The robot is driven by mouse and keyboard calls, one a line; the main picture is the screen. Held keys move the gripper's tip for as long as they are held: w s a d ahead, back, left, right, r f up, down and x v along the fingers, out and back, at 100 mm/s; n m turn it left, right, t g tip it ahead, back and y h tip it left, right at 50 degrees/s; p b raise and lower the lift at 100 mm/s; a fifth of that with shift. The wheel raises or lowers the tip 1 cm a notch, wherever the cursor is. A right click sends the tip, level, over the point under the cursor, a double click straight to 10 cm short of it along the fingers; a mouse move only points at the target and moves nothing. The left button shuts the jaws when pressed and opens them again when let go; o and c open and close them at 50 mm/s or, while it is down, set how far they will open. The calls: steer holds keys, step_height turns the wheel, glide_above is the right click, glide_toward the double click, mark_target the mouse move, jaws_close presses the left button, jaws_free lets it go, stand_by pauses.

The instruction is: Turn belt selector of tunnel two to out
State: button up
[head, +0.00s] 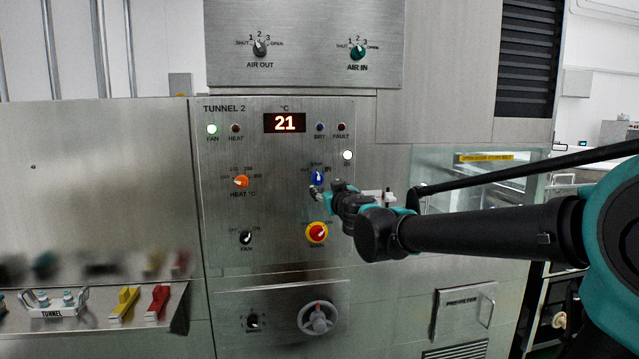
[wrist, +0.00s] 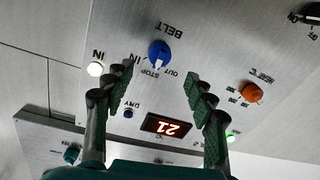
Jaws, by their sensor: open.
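The blue belt selector (head: 317,177) is on the tunnel 2 panel, above the red main switch. In the wrist view the selector (wrist: 159,54) appears upside down, with the labels IN, STOP and OUT around it and BELT beyond it. Its white mark seems to face the STOP side, but the exact setting is hard to tell. My gripper (head: 322,190) is just in front of the panel by the selector and partly covers its surroundings. In the wrist view my gripper (wrist: 160,77) is open and empty, its green-padded fingers apart, with the selector ahead of the gap.
A lit white IN lamp (head: 347,155) is right of the selector. The orange heat knob (head: 241,181), black fan knob (head: 246,238) and red-and-yellow main switch (head: 316,232) are close by. The display (head: 284,123) reads 21. A handwheel (head: 318,318) sits lower down.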

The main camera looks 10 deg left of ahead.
mark_target(319, 181)
steer(key=x, duration=0.8)
steer(key=shift+w+a+f, duration=0.1)
steer(key=shift+w+a, duration=0.05)
steer(key=shift+w, duration=0.2)
steer(key=shift+c, duration=0.2)
steer(key=c, duration=1.1)
